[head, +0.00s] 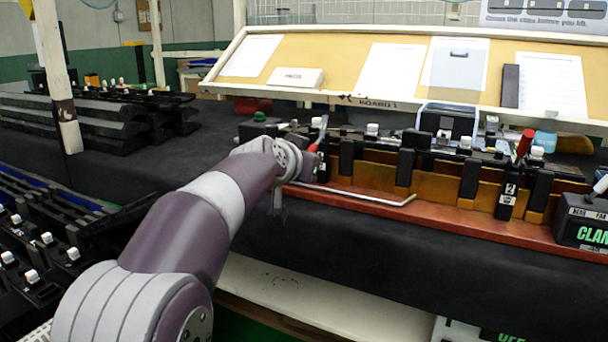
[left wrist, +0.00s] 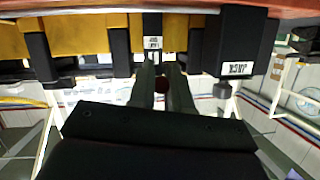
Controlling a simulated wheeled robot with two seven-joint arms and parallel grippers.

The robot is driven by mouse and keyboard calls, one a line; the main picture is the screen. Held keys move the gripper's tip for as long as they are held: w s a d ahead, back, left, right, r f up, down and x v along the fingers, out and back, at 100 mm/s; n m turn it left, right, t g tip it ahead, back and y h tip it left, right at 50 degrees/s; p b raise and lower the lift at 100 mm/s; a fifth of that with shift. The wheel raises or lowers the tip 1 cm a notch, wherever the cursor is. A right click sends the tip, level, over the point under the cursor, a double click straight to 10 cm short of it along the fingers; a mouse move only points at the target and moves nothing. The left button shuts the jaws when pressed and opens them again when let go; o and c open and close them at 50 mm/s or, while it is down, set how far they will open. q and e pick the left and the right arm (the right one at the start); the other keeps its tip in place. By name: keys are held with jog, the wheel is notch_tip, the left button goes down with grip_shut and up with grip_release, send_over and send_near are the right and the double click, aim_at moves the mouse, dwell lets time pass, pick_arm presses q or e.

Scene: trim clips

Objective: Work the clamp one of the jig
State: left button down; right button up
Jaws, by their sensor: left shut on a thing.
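The jig (head: 455,218) is a long red base with an amber panel and black uprights on the dark bench. Clamp one (head: 322,168) is the black post near its left end, with a red handle (head: 314,147). My left gripper (head: 306,160) is at that handle, its fingers mostly hidden by my wrist in the head view. A small labelled black block (left wrist: 152,25) lies just beyond the fingertips. My right gripper is not in view.
A second clamp (head: 507,198), marked 2, has an upright red handle (head: 525,143). A black box with green lettering (head: 583,225) stands at the right end. A bent metal rod (head: 355,194) lies along the jig's front. A sloped board (head: 345,80) with papers stands behind.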

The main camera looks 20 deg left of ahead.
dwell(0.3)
pick_arm(q)
jog(key=c, duration=1.4)
grip_release()
jog(key=o, duration=0.3)
jog(key=shift+w+d+f, duration=0.1)
jog(key=shift+w+f, duration=0.05)
jog(key=shift+w, duration=0.15)
jog(key=shift+s, duration=0.1)
jog(key=v, duration=1.2)
jog(key=shift+s, duration=0.3)
